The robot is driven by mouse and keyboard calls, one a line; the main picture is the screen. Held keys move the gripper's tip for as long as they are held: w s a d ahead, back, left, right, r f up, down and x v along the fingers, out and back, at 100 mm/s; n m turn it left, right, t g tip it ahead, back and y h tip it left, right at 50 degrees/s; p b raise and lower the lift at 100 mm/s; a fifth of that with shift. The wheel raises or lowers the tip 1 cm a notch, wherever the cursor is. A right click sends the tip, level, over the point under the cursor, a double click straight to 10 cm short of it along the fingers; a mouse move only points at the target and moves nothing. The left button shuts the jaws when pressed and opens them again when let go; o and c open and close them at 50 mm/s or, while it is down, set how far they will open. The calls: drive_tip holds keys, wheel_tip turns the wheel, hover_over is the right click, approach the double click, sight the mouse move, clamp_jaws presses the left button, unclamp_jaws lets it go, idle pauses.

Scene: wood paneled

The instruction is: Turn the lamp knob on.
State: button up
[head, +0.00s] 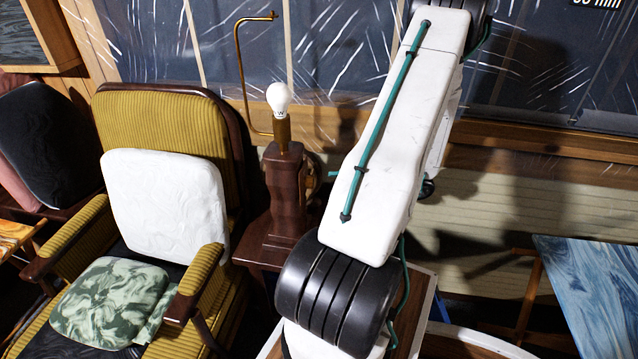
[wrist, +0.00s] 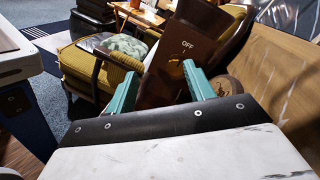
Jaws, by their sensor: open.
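The lamp (head: 285,190) is a dark brown wooden body with a bare white bulb (head: 278,98) and a thin brass hoop, standing on a small dark wooden table. In the wrist view, the lamp's brown face (wrist: 205,22) carries the word OFF. A small, dim knob (wrist: 175,63) seems to sit below the word, between my fingers in the picture; its shape and setting are unclear. My gripper (wrist: 160,70) has two teal fingers, open and empty, pointing toward that face. I cannot tell how far off it is.
A yellow corduroy armchair (head: 165,108) with a white cushion (head: 165,195) and a green patterned cushion (head: 110,302) stands left of the lamp. A round wooden disc (wrist: 228,87) lies right of my fingers. A blue tabletop (head: 595,285) is at far right.

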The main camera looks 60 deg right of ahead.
sight(310, 182)
drive_tip(key=w+f+m+t+h, duration=0.1)
drive_tip(key=w+h, duration=0.1)
drive_tip(key=w, duration=0.4)
drive_tip(key=shift+f+t, duration=0.25)
drive_tip(key=shift+t, duration=0.15)
drive_tip(key=shift+d, duration=0.1)
drive_tip(key=shift+c, duration=0.3)
drive_tip(key=c, duration=0.9)
